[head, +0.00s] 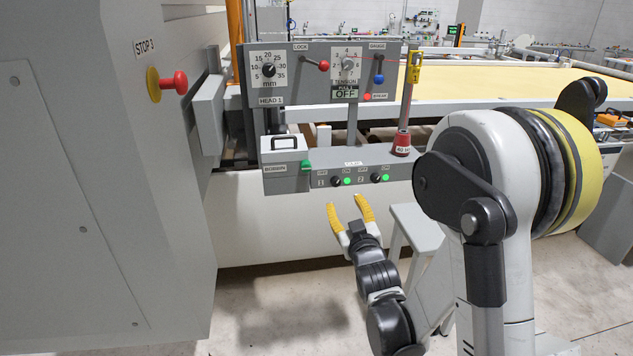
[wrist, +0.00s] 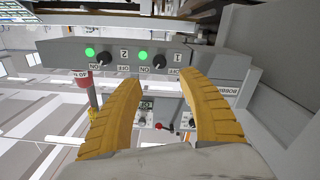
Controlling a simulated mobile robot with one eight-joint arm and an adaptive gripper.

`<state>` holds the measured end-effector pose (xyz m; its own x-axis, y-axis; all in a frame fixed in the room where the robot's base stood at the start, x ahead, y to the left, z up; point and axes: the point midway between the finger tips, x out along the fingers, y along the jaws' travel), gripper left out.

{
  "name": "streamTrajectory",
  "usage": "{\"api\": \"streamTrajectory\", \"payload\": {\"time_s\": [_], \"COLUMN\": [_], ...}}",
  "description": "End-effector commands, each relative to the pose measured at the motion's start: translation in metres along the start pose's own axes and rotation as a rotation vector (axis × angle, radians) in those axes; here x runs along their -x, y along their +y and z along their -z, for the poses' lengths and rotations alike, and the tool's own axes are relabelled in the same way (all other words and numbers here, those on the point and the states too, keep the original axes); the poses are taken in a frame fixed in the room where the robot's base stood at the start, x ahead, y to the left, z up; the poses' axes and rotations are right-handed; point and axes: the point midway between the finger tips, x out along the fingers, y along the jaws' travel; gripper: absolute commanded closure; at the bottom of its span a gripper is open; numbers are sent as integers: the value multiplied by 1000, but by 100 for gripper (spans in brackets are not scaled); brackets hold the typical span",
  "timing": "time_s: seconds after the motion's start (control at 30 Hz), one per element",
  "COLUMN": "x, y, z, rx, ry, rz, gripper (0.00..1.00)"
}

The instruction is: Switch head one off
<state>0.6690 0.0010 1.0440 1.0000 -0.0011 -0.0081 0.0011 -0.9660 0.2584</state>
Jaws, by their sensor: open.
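The grey control box (head: 300,183) carries two black rotary knobs. The knob marked 1 (head: 337,181) is on the left in the head view, with a lit green lamp (head: 347,181) beside it. The knob marked 2 (head: 375,177) also has a lit green lamp (head: 385,177). My gripper (head: 346,202) is open and empty, just below and in front of knob 1. In the wrist view, which is upside down, knob 1 (wrist: 158,61) lies just beyond the gap between my yellow fingertips (wrist: 159,80), apart from them. Its pointer direction is too small to tell.
Above are a HEAD 1 panel (head: 269,70) with dial, a red lever (head: 323,65) and a blue lever (head: 379,78). A red-based post (head: 402,143) stands on the box's right end. A red stop button (head: 174,84) is on the left cabinet. A grey stand (head: 420,228) is right of my gripper.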

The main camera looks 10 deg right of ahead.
Motion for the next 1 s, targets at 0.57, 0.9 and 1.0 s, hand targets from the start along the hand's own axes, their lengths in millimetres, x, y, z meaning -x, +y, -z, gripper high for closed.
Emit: {"api": "streamTrajectory", "payload": {"time_s": [0.57,0.9,1.0], "x": [-85,-108,-108], "y": [-1,0,0], "z": [-2,0,0], "rx": [2,2,2], "ry": [8,8,8], "rz": [-1,-1,-1], "gripper": [52,52,52]}}
